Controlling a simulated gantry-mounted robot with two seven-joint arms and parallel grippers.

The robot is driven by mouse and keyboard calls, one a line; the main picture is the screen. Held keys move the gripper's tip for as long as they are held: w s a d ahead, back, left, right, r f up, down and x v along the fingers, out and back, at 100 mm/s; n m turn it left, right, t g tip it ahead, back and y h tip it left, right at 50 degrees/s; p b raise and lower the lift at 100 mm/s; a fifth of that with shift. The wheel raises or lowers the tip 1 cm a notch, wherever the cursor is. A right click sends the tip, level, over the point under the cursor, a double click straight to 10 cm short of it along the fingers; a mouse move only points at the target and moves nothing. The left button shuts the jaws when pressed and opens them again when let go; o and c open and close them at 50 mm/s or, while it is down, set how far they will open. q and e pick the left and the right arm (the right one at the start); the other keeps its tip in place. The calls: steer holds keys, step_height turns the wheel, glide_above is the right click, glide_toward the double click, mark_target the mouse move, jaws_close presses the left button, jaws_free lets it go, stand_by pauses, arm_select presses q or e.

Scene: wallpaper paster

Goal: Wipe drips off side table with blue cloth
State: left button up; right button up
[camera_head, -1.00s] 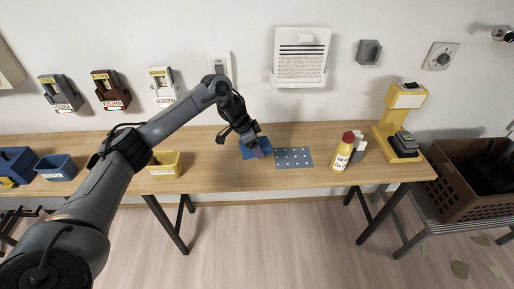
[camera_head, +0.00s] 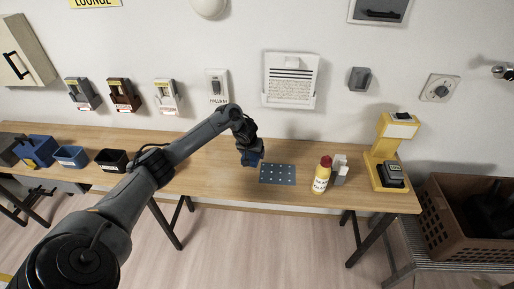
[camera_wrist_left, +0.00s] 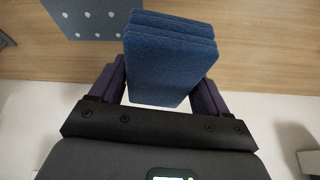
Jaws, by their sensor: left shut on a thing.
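A folded dark blue cloth (camera_wrist_left: 168,60) is between the two fingers of my left gripper (camera_wrist_left: 160,88) in the left wrist view. The gripper is shut on it. In the head view the cloth (camera_head: 252,159) hangs from my left gripper (camera_head: 250,154) over the wooden table (camera_head: 213,172). It is just left of a blue-grey plate (camera_head: 277,174) with several pale dots. The plate (camera_wrist_left: 92,14) also shows at the upper left of the wrist view. Whether the cloth touches the table is unclear. I cannot make out drips for certain. My right gripper is out of view.
A yellow bottle with a red cap (camera_head: 322,177) and a small white item (camera_head: 340,168) stand right of the plate. A yellow machine (camera_head: 388,152) stands at the right end. Bins (camera_head: 70,157) line the left. A brown crate (camera_head: 462,225) sits beyond the table.

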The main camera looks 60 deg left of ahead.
arm_select(q)
steer(key=shift+d, duration=0.1)
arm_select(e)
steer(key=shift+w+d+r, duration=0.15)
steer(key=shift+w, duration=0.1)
arm_select(q)
steer(key=shift+r+p, duration=0.15)
steer(key=shift+p, duration=0.8)
step_height(320, 180, down, 4)
steer(key=shift+d+f+b, duration=0.1)
steer(key=shift+b, duration=0.65)
steer(key=shift+f+b, duration=0.4)
steer(key=shift+f, duration=0.95)
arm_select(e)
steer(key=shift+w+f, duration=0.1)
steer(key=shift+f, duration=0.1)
